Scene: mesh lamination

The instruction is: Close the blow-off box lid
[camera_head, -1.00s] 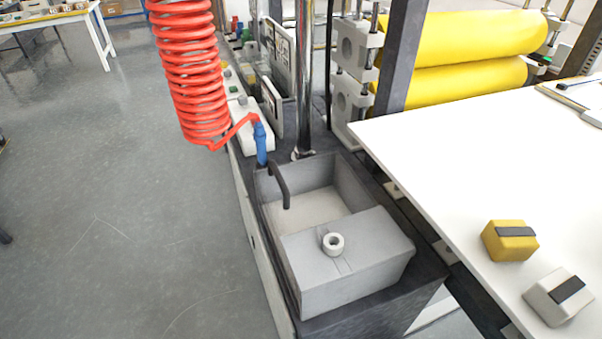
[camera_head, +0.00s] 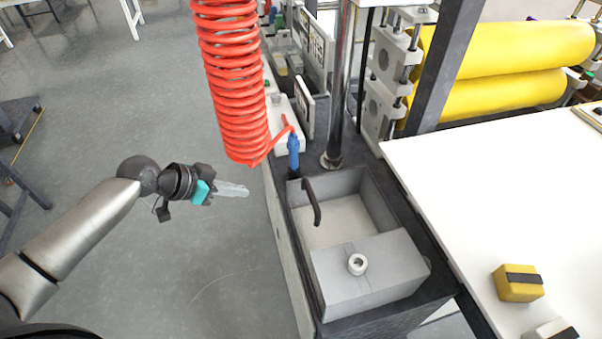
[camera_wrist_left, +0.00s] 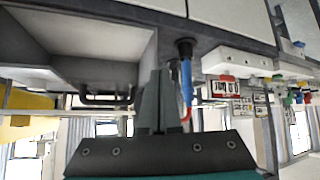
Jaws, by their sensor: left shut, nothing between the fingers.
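The grey blow-off box (camera_head: 330,217) stands on the dark machine bench, its rear part open to a pale inner floor. A flat grey lid panel (camera_head: 385,262) with a round white knob (camera_head: 357,264) covers its front part. A black bar handle (camera_head: 313,201) rises at the box's left rim. My left gripper (camera_head: 240,190) is shut and empty, over the floor to the left of the box and apart from it. In the left wrist view the gripper's fingers (camera_wrist_left: 158,100) point toward the box (camera_wrist_left: 95,75) and the handle (camera_wrist_left: 105,100). My right gripper is not in view.
A red coiled hose (camera_head: 232,85) hangs left of the box, ending at a blue air nozzle (camera_head: 293,148). A chrome post (camera_head: 341,90) stands behind the box. A white table (camera_head: 470,210) with a yellow block (camera_head: 519,283) lies right. Open floor is at left.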

